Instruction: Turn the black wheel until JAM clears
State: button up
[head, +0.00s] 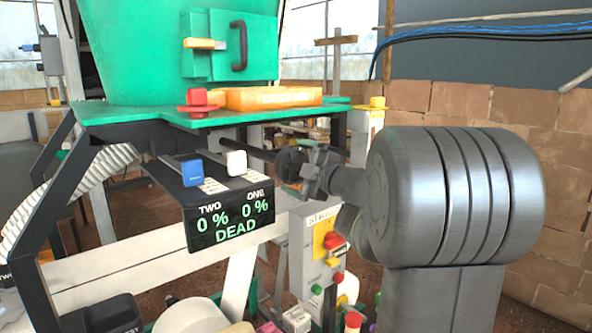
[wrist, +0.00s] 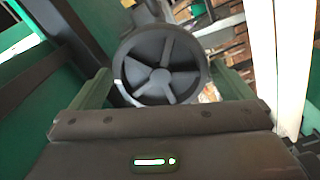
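The black wheel (wrist: 162,66), a dark round wheel with several spokes, faces my gripper in the wrist view. In the head view the wheel (head: 290,162) is partly hidden behind my gripper (head: 305,172), below the green machine's deck. In the wrist view the green fingers of my gripper (wrist: 165,85) stand apart, one on each side of the wheel's lower part. Gaps show between fingers and rim; I cannot tell how deep they reach around it. The machine's display (head: 232,218) reads TWO 0 %, ONE 0 % and DEAD. I see no JAM text.
A blue block (head: 192,173) and a white block (head: 236,163) sit on the panel above the display. A grey control box (head: 318,262) with coloured buttons stands below my arm. An orange tray (head: 268,98) lies on the green deck (head: 225,119). A brick wall closes the right.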

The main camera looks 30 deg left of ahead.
aim_at(295, 166)
dwell(0.5)
jog(key=shift+v, duration=2)
jog(key=shift+d, duration=0.1)
jog(key=p+v, duration=0.1)
jog(key=v, duration=0.2)
jog(key=shift+s+d, duration=0.15)
jog(key=shift+d, duration=0.2)
jog(key=v, duration=1.3)
jog(key=shift+s+d+b, duration=0.15)
jog(key=shift+d+b, duration=0.25)
jog(key=shift+b, duration=0.05)
